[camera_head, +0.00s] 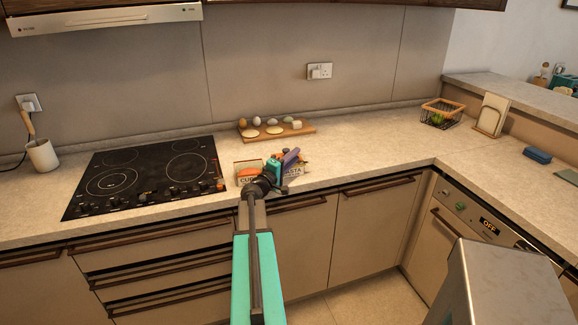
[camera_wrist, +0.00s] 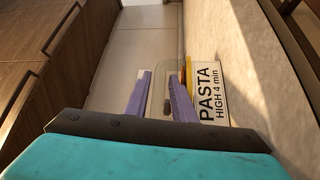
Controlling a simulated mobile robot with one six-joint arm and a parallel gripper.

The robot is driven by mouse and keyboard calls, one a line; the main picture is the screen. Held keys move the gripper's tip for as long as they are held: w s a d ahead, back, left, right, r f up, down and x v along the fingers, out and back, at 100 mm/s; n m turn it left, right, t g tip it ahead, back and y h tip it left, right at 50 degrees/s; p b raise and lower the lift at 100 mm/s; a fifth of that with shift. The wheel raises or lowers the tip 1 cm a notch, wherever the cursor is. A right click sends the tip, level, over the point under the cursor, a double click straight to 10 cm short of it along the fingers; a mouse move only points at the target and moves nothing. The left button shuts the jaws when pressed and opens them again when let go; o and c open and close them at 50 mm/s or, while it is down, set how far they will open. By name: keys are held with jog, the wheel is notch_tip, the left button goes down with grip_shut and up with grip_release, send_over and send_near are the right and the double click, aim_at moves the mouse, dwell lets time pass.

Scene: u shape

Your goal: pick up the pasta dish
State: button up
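The pasta dish is a small clear container with orange-yellow contents. Its white "PASTA HIGH 4 min" label (camera_wrist: 212,96) shows in the wrist view, and part of the label (camera_head: 297,169) shows in the head view by the counter's front edge. My gripper (camera_wrist: 160,96) has purple fingers, which stand apart with the dish's clear near end between them. In the head view my gripper (camera_head: 288,158) is at the dish and covers much of it. I cannot make out firm contact on both sides.
A second dish with a "CU…" label (camera_head: 248,172) stands just left of my gripper. The black hob (camera_head: 145,178) is further left. A wooden board with eggs (camera_head: 277,130) lies behind. The counter (camera_head: 370,150) to the right is clear up to a wire basket (camera_head: 440,114).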

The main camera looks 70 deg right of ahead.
grip_shut()
jog(key=shift+s+r, duration=0.1)
dwell(1.2)
